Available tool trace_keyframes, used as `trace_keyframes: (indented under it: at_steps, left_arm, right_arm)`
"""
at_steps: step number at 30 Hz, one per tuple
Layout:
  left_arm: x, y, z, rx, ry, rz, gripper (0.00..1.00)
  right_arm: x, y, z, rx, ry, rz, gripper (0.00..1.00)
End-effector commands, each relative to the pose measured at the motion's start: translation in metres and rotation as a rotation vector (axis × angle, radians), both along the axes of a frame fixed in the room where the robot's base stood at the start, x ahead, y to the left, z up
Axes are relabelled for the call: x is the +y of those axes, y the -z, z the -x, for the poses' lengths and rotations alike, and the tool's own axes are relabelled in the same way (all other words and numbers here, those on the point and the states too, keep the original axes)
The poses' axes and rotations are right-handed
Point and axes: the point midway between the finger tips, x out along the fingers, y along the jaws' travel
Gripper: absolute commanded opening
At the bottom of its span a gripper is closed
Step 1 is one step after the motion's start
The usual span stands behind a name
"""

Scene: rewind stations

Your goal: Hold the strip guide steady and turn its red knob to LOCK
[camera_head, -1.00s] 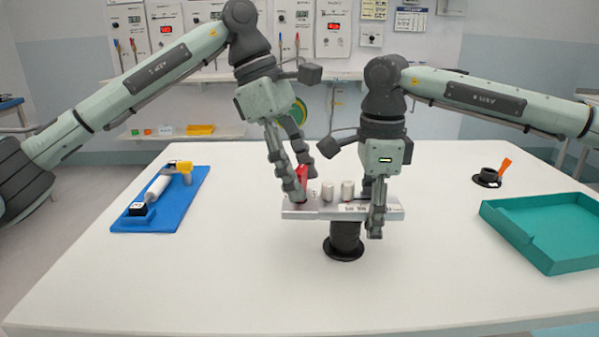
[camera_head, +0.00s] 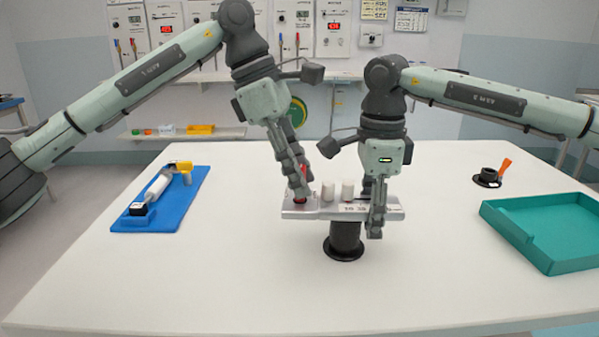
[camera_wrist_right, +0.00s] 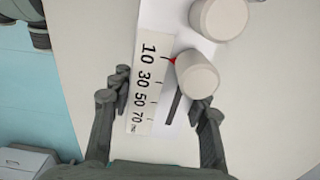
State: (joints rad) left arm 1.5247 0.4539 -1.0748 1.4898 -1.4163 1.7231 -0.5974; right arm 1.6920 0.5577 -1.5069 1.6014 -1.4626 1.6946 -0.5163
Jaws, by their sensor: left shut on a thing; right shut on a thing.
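The strip guide (camera_head: 335,214) is a pale metal bar on a black round stand (camera_head: 344,243) in the middle of the table. Two white rollers stand on it. Its red knob (camera_head: 300,198) is at the bar's left end, mostly hidden by my left gripper (camera_head: 299,190), which is shut on it from above. My right gripper (camera_head: 376,220) is shut across the bar's right part. The right wrist view shows the guide (camera_wrist_right: 174,92) between my fingers, with a 10 to 70 scale, a red pointer near 10 and the white rollers. The LOCK mark cannot be made out.
A blue tray (camera_head: 143,218) with a white and yellow tool lies at the left. A teal tray (camera_head: 550,262) and a black holder with an orange handle (camera_head: 489,177) are at the right. The table front is clear.

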Motion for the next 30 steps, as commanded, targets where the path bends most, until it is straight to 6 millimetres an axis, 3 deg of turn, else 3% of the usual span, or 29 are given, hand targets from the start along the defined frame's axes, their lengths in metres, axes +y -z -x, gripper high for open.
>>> trace_keyframes:
  at_steps: [21, 30]
  left_arm:
    - [-0.0007, -0.0002, 0.002, -0.001, -0.635, -0.003, 0.03]
    - [-0.0007, -0.0001, 0.0016, 0.002, -0.819, -0.002, 0.03]
  right_arm:
    - [-0.0011, -0.0005, -0.0013, -0.003, 0.006, 0.001, 0.0]
    - [-0.0012, -0.0005, -0.0013, -0.003, 0.006, 0.001, 0.0]
